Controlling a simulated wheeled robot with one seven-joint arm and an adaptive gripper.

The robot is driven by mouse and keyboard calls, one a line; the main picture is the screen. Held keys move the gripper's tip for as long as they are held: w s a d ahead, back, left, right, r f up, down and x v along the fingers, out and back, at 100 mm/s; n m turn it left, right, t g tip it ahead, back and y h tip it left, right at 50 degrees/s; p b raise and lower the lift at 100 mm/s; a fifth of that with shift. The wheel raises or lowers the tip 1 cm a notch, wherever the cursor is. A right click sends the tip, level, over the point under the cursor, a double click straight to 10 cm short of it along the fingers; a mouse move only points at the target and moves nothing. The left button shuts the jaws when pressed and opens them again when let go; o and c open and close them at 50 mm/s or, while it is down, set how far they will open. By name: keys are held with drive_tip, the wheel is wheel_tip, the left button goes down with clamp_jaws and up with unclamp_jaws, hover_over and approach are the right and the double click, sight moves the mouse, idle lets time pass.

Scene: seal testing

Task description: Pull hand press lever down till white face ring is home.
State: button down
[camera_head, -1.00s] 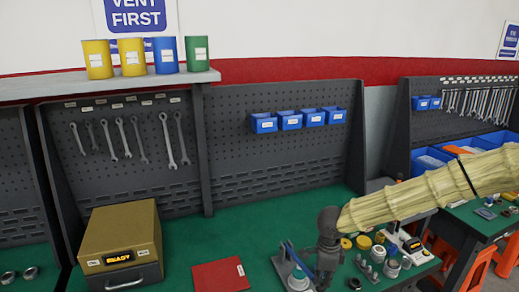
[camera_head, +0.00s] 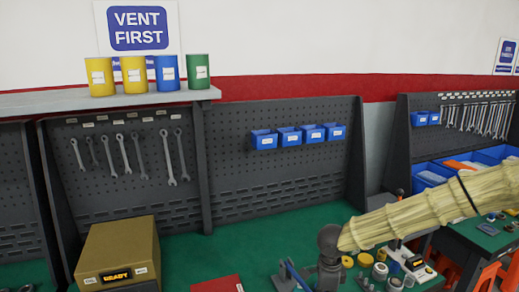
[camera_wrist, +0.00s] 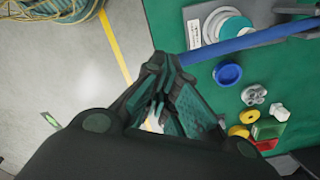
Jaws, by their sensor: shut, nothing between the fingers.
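The hand press is at the bottom of the head view, where its blue lever (camera_head: 292,275) shows beside my gripper (camera_head: 330,275). In the wrist view the blue lever (camera_wrist: 250,42) runs from the upper right toward my gripper (camera_wrist: 160,68). My gripper is shut and empty at the lever's left end; I cannot tell whether they touch.
The green bench (camera_wrist: 205,85) holds a blue cup (camera_wrist: 228,74), a yellow ring (camera_wrist: 238,131) and small metal parts. An ochre READY box (camera_head: 118,250) and a red folder (camera_head: 218,285) lie left of my arm. Grey floor lies left of the bench edge.

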drive_tip(key=shift+s+d+f+b, duration=0.1)
drive_tip(key=shift+s+f+b, duration=0.1)
drive_tip(key=shift+f, duration=0.75)
drive_tip(key=shift+s+f+b, duration=0.15)
drive_tip(key=shift+f, duration=0.8)
drive_tip(key=shift+s+d+f+b, duration=0.1)
drive_tip(key=shift+s+f+b, duration=0.1)
drive_tip(key=shift+f, duration=0.75)
idle(1.0)
drive_tip(key=shift+w+r, duration=0.1)
drive_tip(key=shift+r, duration=0.05)
wheel_tip(320, 180, up, 7)
drive_tip(key=p, duration=0.7)
drive_tip(key=shift+r+p, duration=0.55)
drive_tip(key=shift+r, duration=0.45)
drive_tip(key=shift+f, duration=0.1)
